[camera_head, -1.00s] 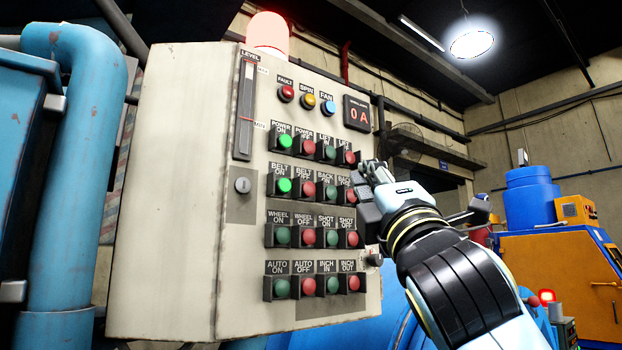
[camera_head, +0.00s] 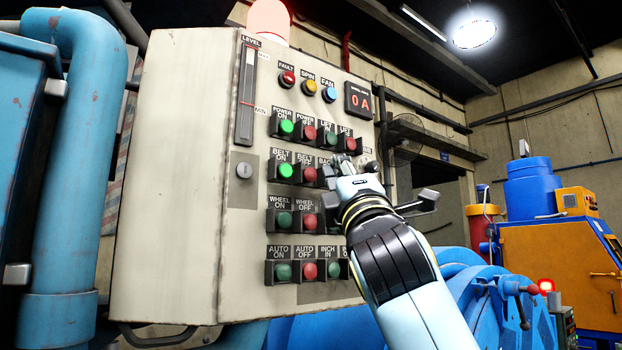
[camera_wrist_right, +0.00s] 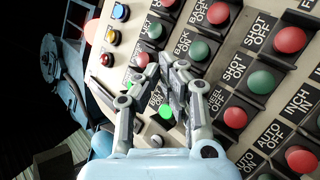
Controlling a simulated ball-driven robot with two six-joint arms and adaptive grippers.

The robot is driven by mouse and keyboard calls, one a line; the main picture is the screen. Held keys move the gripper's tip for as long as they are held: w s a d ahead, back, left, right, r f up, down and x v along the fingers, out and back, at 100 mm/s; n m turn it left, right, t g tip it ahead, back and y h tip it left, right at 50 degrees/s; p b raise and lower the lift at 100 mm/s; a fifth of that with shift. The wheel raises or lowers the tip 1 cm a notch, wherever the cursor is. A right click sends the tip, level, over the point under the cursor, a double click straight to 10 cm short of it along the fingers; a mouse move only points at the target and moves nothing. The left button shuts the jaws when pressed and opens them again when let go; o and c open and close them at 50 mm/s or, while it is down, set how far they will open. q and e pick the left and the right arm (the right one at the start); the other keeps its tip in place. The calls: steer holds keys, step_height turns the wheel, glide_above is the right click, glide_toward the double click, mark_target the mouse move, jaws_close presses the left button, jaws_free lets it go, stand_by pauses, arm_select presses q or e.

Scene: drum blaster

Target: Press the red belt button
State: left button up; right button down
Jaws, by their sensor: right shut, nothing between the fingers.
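The red BELT OFF button (camera_head: 309,174) is on the control panel (camera_head: 180,190), second from left in its row, next to the brightly lit green BELT ON button (camera_head: 285,171). My right gripper (camera_head: 341,166) is shut and empty, just right of the red button and over the neighbouring BACK buttons. The gap to the panel is hard to judge. In the right wrist view the shut fingers (camera_wrist_right: 172,70) point at the panel, with the lit green button (camera_wrist_right: 165,111) close by; the red belt button seems hidden behind them. My left gripper is out of view.
Other red and green buttons stand close around, including the WHEEL OFF button (camera_head: 308,221) below and the POWER OFF button (camera_head: 309,132) above. A key switch (camera_head: 244,170) is to the left. An orange machine (camera_head: 560,260) stands far right.

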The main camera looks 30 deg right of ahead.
steer(key=shift+w+a, duration=0.1)
steer(key=shift+w, duration=1)
steer(key=shift+w+y, duration=0.15)
steer(key=shift+y, duration=0.15)
stand_by(0.4)
steer(key=shift+w, duration=0.7)
stand_by(0.7)
steer(key=shift+s, duration=0.9)
steer(key=shift+s+d+p, duration=0.2)
steer(key=shift+s+p, duration=0.6)
steer(key=shift+s, duration=1.7)
